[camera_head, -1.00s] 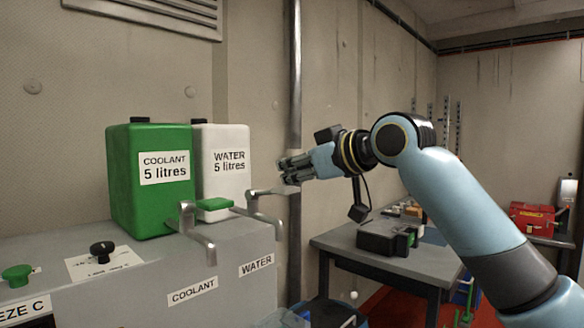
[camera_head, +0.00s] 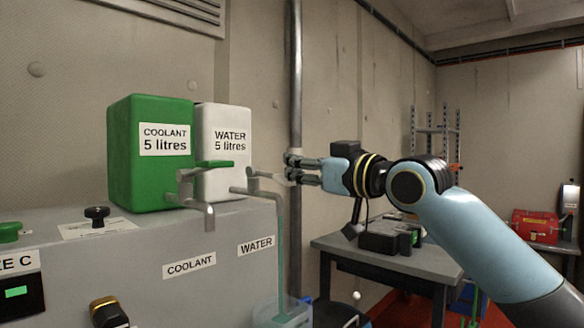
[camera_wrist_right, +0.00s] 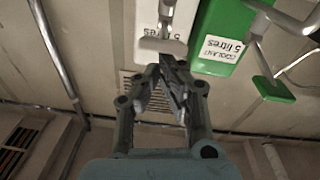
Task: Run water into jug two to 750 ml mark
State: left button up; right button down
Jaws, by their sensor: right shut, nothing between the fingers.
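The white water container (camera_head: 224,175) stands beside the green coolant container. Below it, the grey water tap (camera_head: 242,190) has its lever (camera_head: 270,177) reaching right to my right gripper's fingertips. A thin, clear, greenish stream (camera_head: 281,250) falls from the spout into a clear jug (camera_head: 262,311), cut off by the lower edge; its number and water level cannot be read. My right gripper (camera_head: 289,169) is shut and empty at the lever's end; exact contact is unclear. In the wrist view, its fingers (camera_wrist_right: 168,78) are just below the pale lever (camera_wrist_right: 163,46). My left gripper is not in view.
The coolant container (camera_head: 150,180) has its own tap (camera_head: 195,190) with a green lever, left of the water tap. A vertical pipe (camera_head: 295,100) runs up the wall behind my fingers. A grey table (camera_head: 405,262) with black gear stands behind my right arm.

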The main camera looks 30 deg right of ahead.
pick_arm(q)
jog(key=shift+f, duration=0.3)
pick_arm(e)
jog(key=shift+s+f, duration=0.15)
jog(key=shift+f, duration=0.85)
dwell(1.0)
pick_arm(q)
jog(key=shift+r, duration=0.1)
pick_arm(e)
jog(key=shift+r, duration=0.15)
dwell(0.5)
